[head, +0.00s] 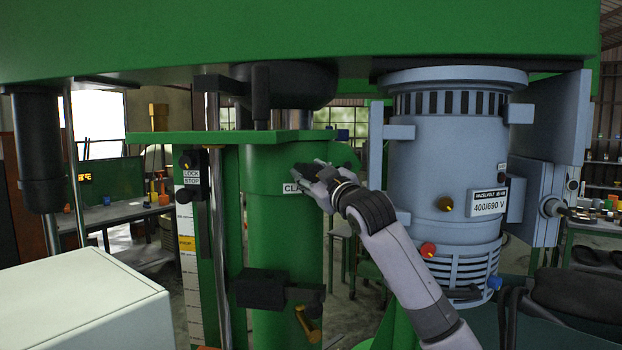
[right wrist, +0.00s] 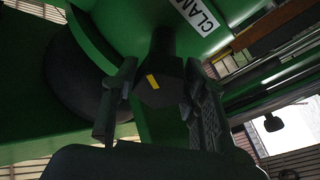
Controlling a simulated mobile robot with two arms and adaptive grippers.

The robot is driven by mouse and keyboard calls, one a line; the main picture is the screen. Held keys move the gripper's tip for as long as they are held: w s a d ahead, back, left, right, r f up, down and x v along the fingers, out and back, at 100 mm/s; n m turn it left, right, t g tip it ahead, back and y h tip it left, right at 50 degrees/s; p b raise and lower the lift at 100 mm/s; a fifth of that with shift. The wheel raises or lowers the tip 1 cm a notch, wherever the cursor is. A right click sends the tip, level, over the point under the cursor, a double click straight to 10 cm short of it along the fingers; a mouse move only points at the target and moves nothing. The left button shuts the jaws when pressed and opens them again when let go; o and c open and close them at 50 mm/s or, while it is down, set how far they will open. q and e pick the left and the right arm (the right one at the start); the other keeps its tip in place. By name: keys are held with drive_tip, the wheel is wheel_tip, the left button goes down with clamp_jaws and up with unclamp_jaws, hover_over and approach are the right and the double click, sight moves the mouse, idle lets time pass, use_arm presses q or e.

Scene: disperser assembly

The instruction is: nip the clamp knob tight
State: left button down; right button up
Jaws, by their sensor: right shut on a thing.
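The clamp knob (right wrist: 158,82) is a black faceted knob with a yellow mark, in the middle of the right wrist view. It sits on the green column (head: 285,230), beside a white label (right wrist: 196,14) of which "CLAM" is readable. My right gripper (head: 308,172) is at the column's upper right side in the head view. In the right wrist view its two dark fingers (right wrist: 160,100) lie either side of the knob, shut on it. In the head view the gripper hides the knob and part of the label. My left gripper is out of view.
A grey motor (head: 440,170) with a 400/690 V plate hangs right of the column, close to my right forearm. A green beam (head: 300,40) spans overhead. A scale with a lock stop (head: 190,173) stands left. A pale box (head: 75,305) fills the lower left.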

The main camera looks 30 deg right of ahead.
drive_tip(key=m+h, duration=0.1)
drive_tip(key=m, duration=0.2)
drive_tip(key=shift+a+f+m, duration=0.1)
drive_tip(key=shift+f+m, duration=0.05)
drive_tip(key=shift+m, duration=0.15)
drive_tip(key=m+h, duration=0.1)
drive_tip(key=m, duration=0.2)
drive_tip(key=shift+b, duration=0.3)
drive_tip(key=m+h, duration=0.1)
drive_tip(key=m, duration=0.2)
drive_tip(key=shift+m, duration=0.3)
drive_tip(key=shift+m+g+h+p, duration=0.5)
drive_tip(key=shift+m+h, duration=0.2)
drive_tip(key=shift+m, duration=1.6)
drive_tip(key=o, duration=1.1)
drive_tip(key=v, duration=1.2)
